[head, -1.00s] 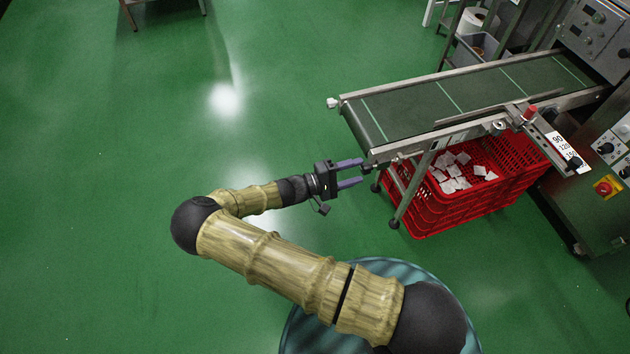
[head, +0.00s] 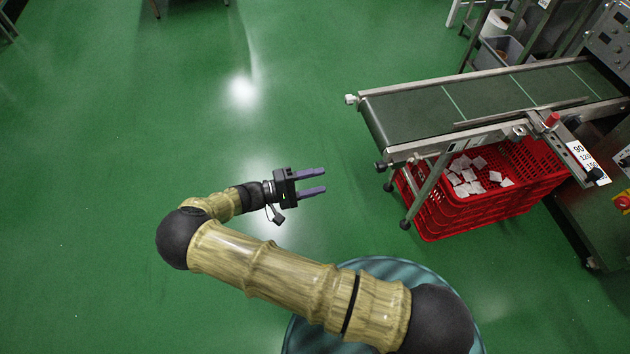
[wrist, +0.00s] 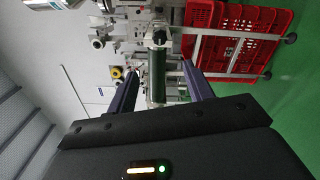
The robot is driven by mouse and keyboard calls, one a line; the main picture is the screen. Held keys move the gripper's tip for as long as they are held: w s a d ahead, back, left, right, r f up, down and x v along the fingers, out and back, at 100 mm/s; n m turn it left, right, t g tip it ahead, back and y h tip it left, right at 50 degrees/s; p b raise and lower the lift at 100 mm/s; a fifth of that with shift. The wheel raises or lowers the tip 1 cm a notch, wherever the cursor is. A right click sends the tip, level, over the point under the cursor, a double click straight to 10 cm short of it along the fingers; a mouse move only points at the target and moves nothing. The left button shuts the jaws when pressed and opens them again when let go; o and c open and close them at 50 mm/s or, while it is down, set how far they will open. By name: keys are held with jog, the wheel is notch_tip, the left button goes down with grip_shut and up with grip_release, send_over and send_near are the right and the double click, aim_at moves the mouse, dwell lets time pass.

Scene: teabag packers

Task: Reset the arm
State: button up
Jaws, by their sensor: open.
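My gripper (head: 318,182) is open and empty in the head view. It hangs over the green floor, left of the conveyor and apart from it, with its two purple fingers pointing right. In the wrist view, my gripper (wrist: 158,88) has its fingers spread wide with nothing between them. The end of the conveyor and its frame show beyond the fingers there, turned sideways.
The conveyor (head: 415,118) stands at the right. Under it is a red crate (head: 450,220) with several white teabags (head: 465,175); the red crate also shows in the wrist view (wrist: 235,50). A grey machine stands far right. The green floor (head: 90,130) at left is clear.

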dwell(0.4)
jog(key=s+d+r+m+g+y, duration=0.3)
jog(key=d+r+m+g+y, duration=0.15)
jog(key=d+g+y, duration=0.55)
jog(key=s+d+r+m+t+y, duration=0.1)
jog(key=s+d+r+t+y, duration=0.25)
jog(key=r, duration=0.45)
jog(key=s+d+r+m+t+y, duration=0.1)
jog(key=s+d+r+t+y, duration=0.3)
jog(key=r, duration=0.4)
notch_tip(320, 180, up, 23)
jog(key=w+p, duration=0.1)
jog(key=p, duration=2.2)
jog(key=shift+d, duration=0.3)
jog(key=shift+g, duration=0.25)
jog(key=shift+w, duration=0.1)
dwell(0.9)
